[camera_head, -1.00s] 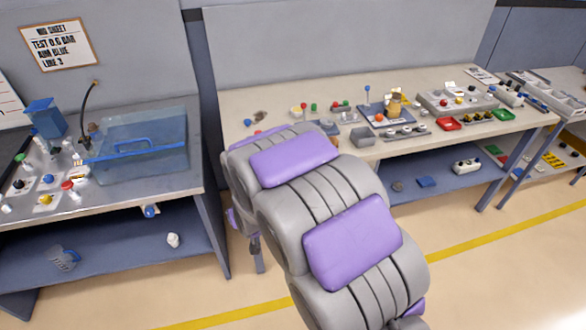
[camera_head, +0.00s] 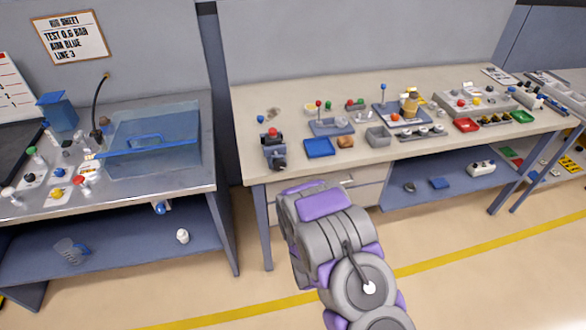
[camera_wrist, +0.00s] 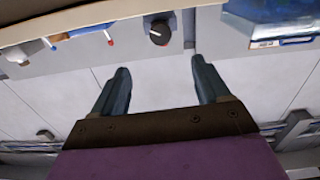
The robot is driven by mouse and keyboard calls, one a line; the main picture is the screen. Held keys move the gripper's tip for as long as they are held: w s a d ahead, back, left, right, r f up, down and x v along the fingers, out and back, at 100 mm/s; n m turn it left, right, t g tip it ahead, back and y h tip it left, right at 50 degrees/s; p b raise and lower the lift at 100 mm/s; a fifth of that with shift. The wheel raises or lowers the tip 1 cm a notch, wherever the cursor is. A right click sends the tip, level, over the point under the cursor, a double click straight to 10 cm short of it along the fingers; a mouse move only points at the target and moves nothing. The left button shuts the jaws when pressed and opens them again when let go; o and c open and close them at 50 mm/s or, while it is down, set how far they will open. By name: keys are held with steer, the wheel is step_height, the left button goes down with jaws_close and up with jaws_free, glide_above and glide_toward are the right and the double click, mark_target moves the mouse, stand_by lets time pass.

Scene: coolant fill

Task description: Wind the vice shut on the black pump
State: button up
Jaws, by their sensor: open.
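A small dark blue, vice-like fixture (camera_head: 274,155) stands at the left front corner of the middle bench in the head view. A dark part with a red top (camera_head: 272,133) sits at its upper end. At this size I cannot tell whether that part is the black pump, or how far apart the vice jaws are. My gripper (camera_wrist: 158,72) shows in the wrist view with its two dark fingers wide apart and nothing between them. In the head view my arm is in front of the middle bench, and the fingers are hidden.
The middle bench holds a blue tray (camera_head: 319,148), a grey bin (camera_head: 378,138) and several small parts. A clear blue-lidded tank (camera_head: 155,140) stands on the left bench. The floor in front has a yellow line (camera_head: 450,258).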

mark_target(280, 168)
steer(key=b+x, duration=0.3)
steer(key=x, duration=1.3)
steer(key=shift+f, duration=0.15)
steer(key=shift+w+a, duration=0.25)
steer(key=shift+w, duration=0.35)
steer(key=c, duration=1)
steer(key=shift+r, duration=0.25)
steer(key=shift+c, duration=0.2)
